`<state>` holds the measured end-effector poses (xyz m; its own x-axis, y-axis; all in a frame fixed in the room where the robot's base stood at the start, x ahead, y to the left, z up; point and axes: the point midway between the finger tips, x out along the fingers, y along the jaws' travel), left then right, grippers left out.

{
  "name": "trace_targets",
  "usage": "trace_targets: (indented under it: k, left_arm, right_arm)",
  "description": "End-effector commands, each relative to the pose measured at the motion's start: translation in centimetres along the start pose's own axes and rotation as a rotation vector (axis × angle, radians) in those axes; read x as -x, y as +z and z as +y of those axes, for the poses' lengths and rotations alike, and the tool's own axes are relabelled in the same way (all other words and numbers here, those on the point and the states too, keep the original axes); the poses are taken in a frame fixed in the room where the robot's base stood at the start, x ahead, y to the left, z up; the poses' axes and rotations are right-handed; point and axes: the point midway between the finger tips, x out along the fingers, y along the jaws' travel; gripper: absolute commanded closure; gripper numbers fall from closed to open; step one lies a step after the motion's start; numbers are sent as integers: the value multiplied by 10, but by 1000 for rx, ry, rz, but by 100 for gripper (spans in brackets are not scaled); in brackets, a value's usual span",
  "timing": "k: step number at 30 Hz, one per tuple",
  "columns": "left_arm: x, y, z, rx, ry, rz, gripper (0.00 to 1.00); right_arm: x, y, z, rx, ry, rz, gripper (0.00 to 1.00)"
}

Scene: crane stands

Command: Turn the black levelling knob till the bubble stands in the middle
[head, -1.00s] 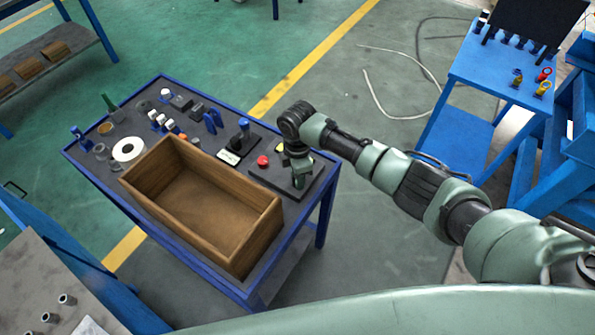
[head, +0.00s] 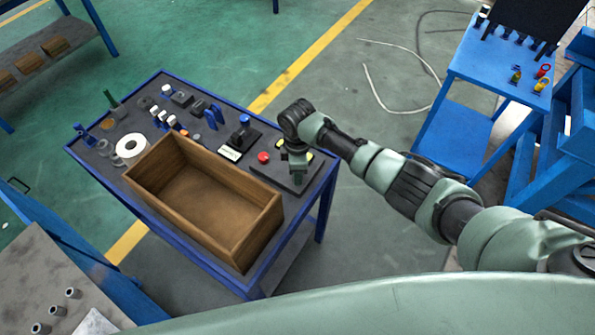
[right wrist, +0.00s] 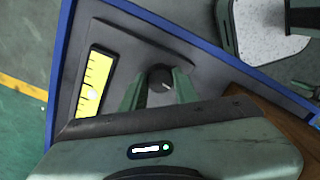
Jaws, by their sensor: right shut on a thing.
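The black levelling knob (right wrist: 160,77), with a pale line on its top, sits on a dark plate (right wrist: 120,45). My right gripper (right wrist: 160,87) is shut on the knob, one green finger on each side; the gripper also shows over the plate in the head view (head: 298,178). Left of the knob in the right wrist view is a yellow level vial (right wrist: 97,70) with black marks. Its pale bubble (right wrist: 93,95) stands off the middle, towards the end nearer my gripper's body. In the head view my gripper mostly hides the knob. My left gripper is not in view.
The plate lies at the right end of a blue-framed table (head: 325,190). An open wooden box (head: 262,240) stands to its left. A red button (head: 263,157), a black joystick-like piece (head: 243,133) and a white ring (head: 131,146) stand behind the box among several small parts.

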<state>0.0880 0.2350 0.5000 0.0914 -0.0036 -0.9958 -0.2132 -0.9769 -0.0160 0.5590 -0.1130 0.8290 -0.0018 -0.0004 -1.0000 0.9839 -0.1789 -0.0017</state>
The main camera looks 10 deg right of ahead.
Motion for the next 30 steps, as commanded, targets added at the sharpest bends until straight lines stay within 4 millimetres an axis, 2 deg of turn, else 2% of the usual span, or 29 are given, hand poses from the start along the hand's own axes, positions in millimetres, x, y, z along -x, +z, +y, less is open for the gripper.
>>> trace_targets:
  k: [1, 2, 4, 13, 16, 27, 30]
  left_arm:
    - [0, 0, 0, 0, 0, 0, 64]
    - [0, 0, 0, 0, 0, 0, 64]
    - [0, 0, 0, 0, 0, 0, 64]
    - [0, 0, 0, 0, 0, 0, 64]
    - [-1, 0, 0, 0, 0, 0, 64]
    - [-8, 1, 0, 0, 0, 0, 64]
    - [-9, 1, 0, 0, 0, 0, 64]
  right_arm:
    - [3, 0, 3, 0, 8, 1, 100]
    - [3, 0, 3, 0, 8, 1, 67]
    - [3, 0, 3, 0, 7, 1, 48]
    - [2, 0, 1, 1, 3, 1, 48]
    - [7, 0, 2, 2, 4, 1, 48]
    - [65, 0, 2, 1, 7, 3, 48]
    - [74, 0, 2, 1, 6, 1, 48]
